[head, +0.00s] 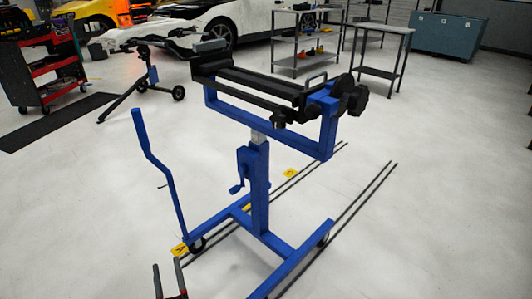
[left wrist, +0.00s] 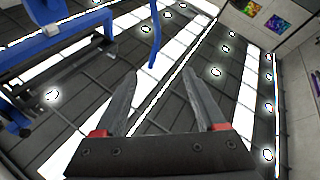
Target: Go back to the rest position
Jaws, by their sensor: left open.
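My left gripper (head: 167,265) shows at the bottom edge of the head view, with two dark fingers pointing up and red parts at their base. In the left wrist view the left gripper (left wrist: 160,73) is open, with a wide empty gap between its fingers. Its arm is mostly out of view. My right gripper is in neither view. A blue wheeled stand (head: 259,190) with a black clamp-like top stands in front of me, apart from the gripper. Part of its blue frame (left wrist: 40,45) shows at the left of the left wrist view.
A blue lever bar (head: 155,160) rises at the stand's left. Thin dark rails (head: 365,195) run along the floor. A red tool cart (head: 45,75), a black wheeled stand (head: 150,75), shelves (head: 305,40) and a white car are farther back. The floor at right is clear.

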